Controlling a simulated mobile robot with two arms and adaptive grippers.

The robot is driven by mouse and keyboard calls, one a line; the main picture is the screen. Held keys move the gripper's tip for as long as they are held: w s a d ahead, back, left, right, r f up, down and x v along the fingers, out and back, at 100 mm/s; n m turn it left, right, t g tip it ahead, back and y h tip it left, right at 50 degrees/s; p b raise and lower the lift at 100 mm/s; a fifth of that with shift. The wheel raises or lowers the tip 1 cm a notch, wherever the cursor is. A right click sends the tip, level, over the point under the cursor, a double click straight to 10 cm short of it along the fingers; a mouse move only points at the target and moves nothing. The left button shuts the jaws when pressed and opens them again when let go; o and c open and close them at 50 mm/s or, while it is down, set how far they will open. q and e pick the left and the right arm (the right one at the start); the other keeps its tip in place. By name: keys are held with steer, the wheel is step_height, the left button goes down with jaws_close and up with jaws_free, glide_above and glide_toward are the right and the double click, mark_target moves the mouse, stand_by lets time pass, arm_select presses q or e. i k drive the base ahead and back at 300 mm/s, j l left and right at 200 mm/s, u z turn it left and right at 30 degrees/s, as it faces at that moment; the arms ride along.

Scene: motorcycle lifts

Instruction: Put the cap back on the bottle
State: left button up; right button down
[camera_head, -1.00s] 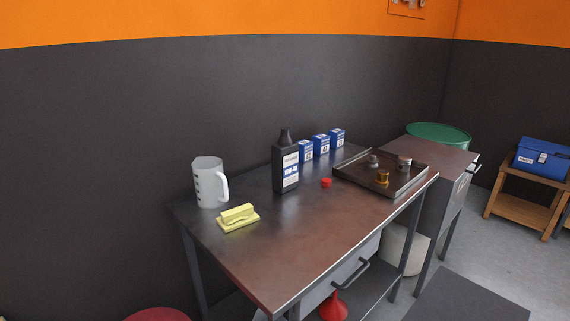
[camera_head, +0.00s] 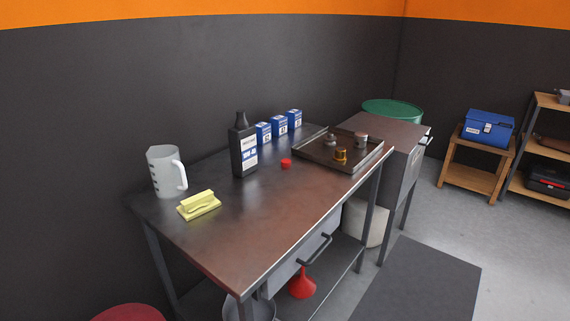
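A black bottle (camera_head: 243,150) with a white and blue label stands upright on the metal workbench (camera_head: 240,225). Its dark neck points up, and I see no red cap on it. A small red cap (camera_head: 286,163) lies on the bench top just right of the bottle, apart from it. Neither of my grippers is in view.
A dark tray (camera_head: 350,160) with several small metal parts lies right of the cap. Blue boxes (camera_head: 279,127) stand behind.

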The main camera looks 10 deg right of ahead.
mark_target(243, 141)
steer(key=u, duration=0.5)
steer(key=i+l+u, duration=0.2)
steer(key=l+u, duration=0.25)
steer(key=l, duration=0.25)
steer(key=l+u, duration=0.5)
steer(key=l, duration=0.2)
steer(key=l+u, duration=0.1)
steer(key=l, duration=1.85)
